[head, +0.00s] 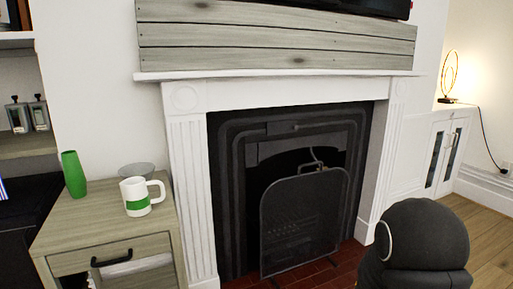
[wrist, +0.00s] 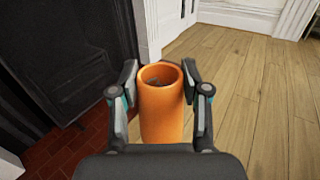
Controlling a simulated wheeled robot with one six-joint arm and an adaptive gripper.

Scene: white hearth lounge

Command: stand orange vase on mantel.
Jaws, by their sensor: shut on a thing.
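The orange vase (wrist: 161,115) is in the wrist view, with its open rim facing the camera and something dark inside it. My gripper (wrist: 160,85) is shut on the vase, one finger on each side of it. Wooden floor shows below and beyond the vase. The white mantel (head: 280,74) runs above the fireplace in the head view. Its top is a thin ledge seen nearly edge-on, and I see nothing standing on it. The vase and my gripper do not show in the head view.
A black fire screen (head: 303,222) stands before the fireplace. A dark rounded object (head: 420,245) fills the lower right.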

